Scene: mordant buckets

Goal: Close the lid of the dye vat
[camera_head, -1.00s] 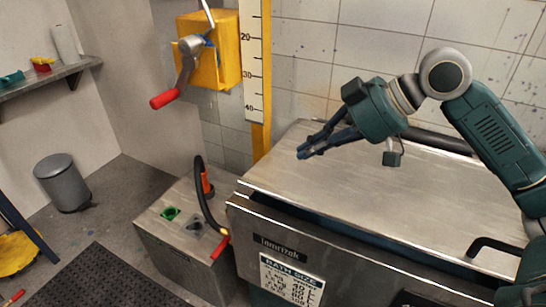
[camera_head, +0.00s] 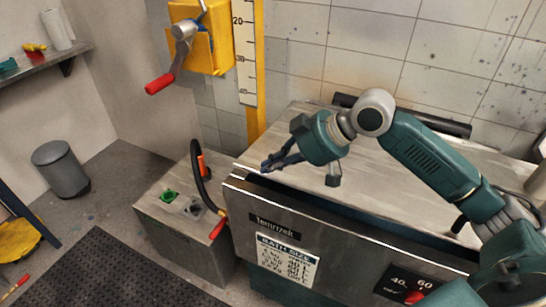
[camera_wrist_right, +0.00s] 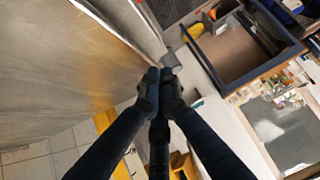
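The dye vat (camera_head: 330,235) is a large steel box with a name plate and a bath-size label on its front. Its broad metal lid (camera_head: 370,170) lies nearly flat over the top. A dark gap shows between the lid's front edge and the vat's rim. My right gripper (camera_head: 268,166) is at the lid's front left corner, fingers pointing left; whether it touches the lid is unclear. Its dark fingers also show in the right wrist view (camera_wrist_right: 160,76), tips together with nothing between them. The lid fills the left of that view. My left gripper is out of view.
A low steel cabinet (camera_head: 180,235) with a black hose stands left of the vat. A yellow crank box (camera_head: 210,50) and a measuring scale (camera_head: 246,60) are on the wall behind. A grey bin (camera_head: 60,170) and dark mat (camera_head: 90,275) are on the floor.

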